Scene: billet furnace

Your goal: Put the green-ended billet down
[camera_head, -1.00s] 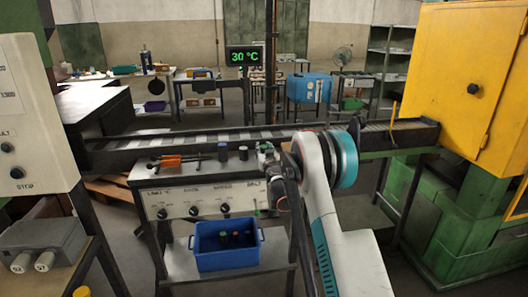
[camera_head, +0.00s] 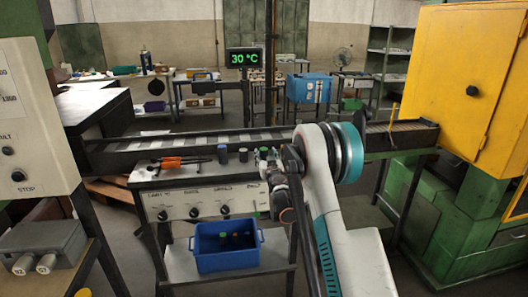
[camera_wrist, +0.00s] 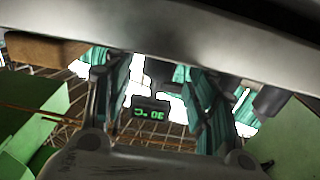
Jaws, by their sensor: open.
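Which billet has the green end is too small to tell surely. My gripper is low over the bench's right end. In the wrist view its fingers (camera_wrist: 152,105) are spread, with no billet seen between them.
Orange-handled tongs (camera_head: 180,161) lie on the bench, left of the billets. A blue bin (camera_head: 228,259) with several small coloured pieces is on the shelf below. A conveyor (camera_head: 190,142) runs behind. A yellow furnace cabinet (camera_head: 460,90) stands right, a grey control panel (camera_head: 30,120) left.

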